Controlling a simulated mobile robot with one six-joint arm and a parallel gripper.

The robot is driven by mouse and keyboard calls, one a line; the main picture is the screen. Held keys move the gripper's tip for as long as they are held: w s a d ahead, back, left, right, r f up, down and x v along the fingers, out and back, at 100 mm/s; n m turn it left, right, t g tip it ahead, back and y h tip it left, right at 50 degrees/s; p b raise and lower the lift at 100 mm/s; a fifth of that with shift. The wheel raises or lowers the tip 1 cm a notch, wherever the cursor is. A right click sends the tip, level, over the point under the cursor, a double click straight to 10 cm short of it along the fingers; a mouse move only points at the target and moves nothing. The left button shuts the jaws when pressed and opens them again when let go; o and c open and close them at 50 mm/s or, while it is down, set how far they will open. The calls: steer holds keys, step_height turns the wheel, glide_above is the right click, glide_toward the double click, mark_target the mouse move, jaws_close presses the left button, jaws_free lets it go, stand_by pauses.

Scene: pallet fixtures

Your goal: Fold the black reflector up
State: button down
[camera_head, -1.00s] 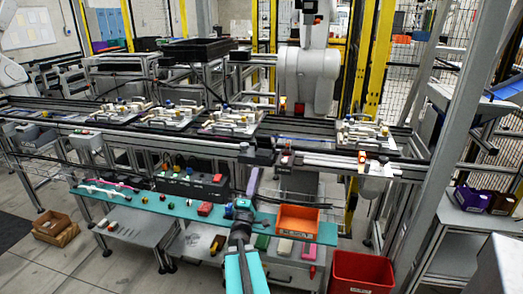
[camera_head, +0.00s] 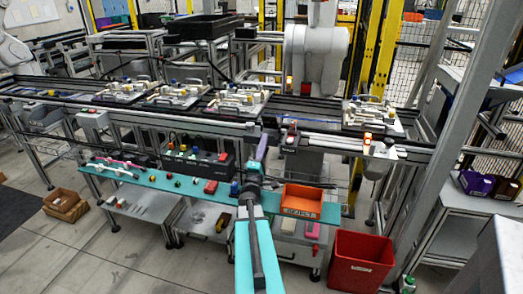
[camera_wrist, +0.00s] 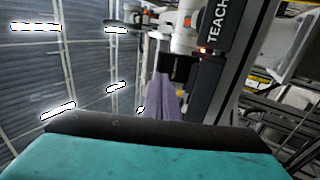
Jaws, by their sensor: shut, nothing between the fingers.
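My gripper (camera_head: 262,148) reaches up to the front rail of the conveyor and looks shut and empty. Its purple-grey fingers (camera_wrist: 164,90) point away in the wrist view. A small dark block (camera_head: 270,134) sits on the front rail just beyond the fingertips. A black block (camera_wrist: 178,68) at the finger ends in the wrist view may be the same part. I cannot tell whether it is the black reflector, or whether the fingers touch it. No other part clearly reads as the reflector at this size.
Pallets with fixtures (camera_head: 372,116) stand along the conveyor. Below the gripper, a teal shelf (camera_head: 150,179) holds an orange bin (camera_head: 301,200) and small parts. A red bin (camera_head: 360,262) stands on the floor at right. A white robot arm (camera_head: 316,58) stands behind the conveyor.

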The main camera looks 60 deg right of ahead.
mark_target(270, 119)
steer(key=shift+p+x, duration=0.85)
steer(key=shift+x, duration=2.9)
